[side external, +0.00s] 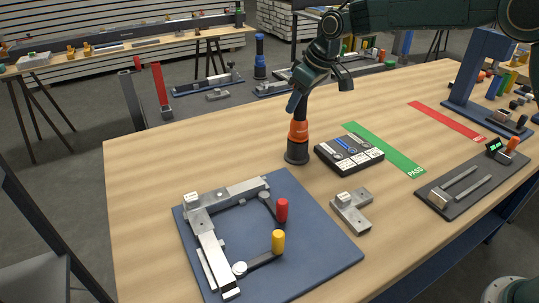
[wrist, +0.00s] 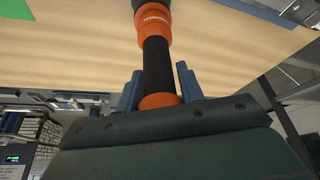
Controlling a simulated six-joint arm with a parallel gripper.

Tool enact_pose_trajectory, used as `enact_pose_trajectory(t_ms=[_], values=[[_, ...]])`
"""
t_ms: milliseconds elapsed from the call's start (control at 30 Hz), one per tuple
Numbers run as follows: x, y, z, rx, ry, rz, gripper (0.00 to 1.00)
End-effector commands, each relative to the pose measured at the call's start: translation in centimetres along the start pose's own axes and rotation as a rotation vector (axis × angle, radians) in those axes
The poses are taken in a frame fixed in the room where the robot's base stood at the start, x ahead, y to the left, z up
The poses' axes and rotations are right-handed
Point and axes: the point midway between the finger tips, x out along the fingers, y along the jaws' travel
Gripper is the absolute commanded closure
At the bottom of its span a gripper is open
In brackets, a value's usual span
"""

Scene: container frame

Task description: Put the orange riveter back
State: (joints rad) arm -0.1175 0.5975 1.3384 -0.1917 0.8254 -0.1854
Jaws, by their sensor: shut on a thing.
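The orange riveter (side external: 298,131) is upright near the middle of the wooden table, with an orange body and a black upper grip. Its lower end meets a wide dark round foot (side external: 296,154) at table level; I cannot tell whether this is part of the tool or a separate holder. My gripper (side external: 301,98) comes from above and is shut on the black grip. In the wrist view the riveter (wrist: 156,62) runs between the two blue fingers of my gripper (wrist: 158,88), with orange parts above and below the black section. Its far end is cut off by the frame.
A dark case (side external: 349,153) stands just right of the riveter, before a green PASS strip (side external: 395,155). A blue plate (side external: 318,262) with a clamped metal frame and red and yellow handles lies in front. A metal bracket (side external: 351,212) is nearby. The table's left part is clear.

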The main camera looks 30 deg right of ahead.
Motion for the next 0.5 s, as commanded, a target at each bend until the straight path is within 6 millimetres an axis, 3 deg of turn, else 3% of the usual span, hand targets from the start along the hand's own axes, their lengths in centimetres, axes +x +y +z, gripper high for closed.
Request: enact_pose_trajectory(t_ms=[500], values=[[0.35, 0.02, 0.06, -0.001, 0.005, 0.001, 0.86]])
